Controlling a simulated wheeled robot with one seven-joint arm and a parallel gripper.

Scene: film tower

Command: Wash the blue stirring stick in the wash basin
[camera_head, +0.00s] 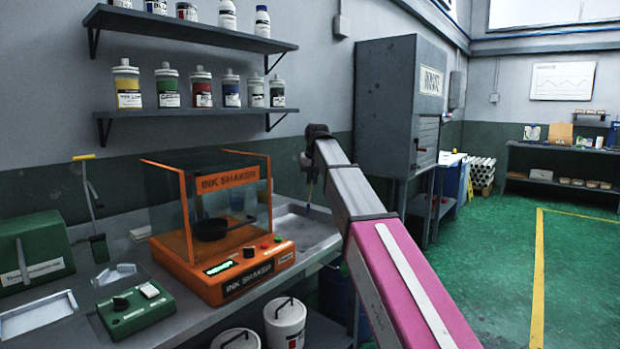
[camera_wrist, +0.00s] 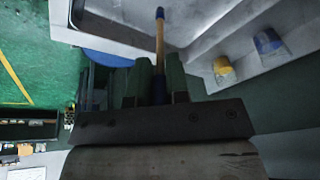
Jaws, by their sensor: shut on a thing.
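The blue stirring stick (camera_wrist: 160,38) has a pale wooden shaft with a dark blue tip and a dark blue part at the grip. My gripper (camera_wrist: 160,73) is shut on the stick in the wrist view, and the stick points away from the fingers. In the head view, my gripper (camera_head: 311,165) is above the wash basin (camera_head: 316,232), and the stick (camera_head: 309,193) hangs down from it. The basin is a shallow grey metal trough, partly behind the ink shaker; it also shows in the wrist view (camera_wrist: 205,22). I cannot tell whether the tip touches the basin.
An orange ink shaker (camera_head: 235,262) stands on the counter left of the basin. A yellow cup (camera_wrist: 223,68) and a blue cup (camera_wrist: 268,42) sit beside the basin. A grey cabinet (camera_head: 388,110) stands behind. Shelves of ink bottles (camera_head: 190,110) hang on the wall.

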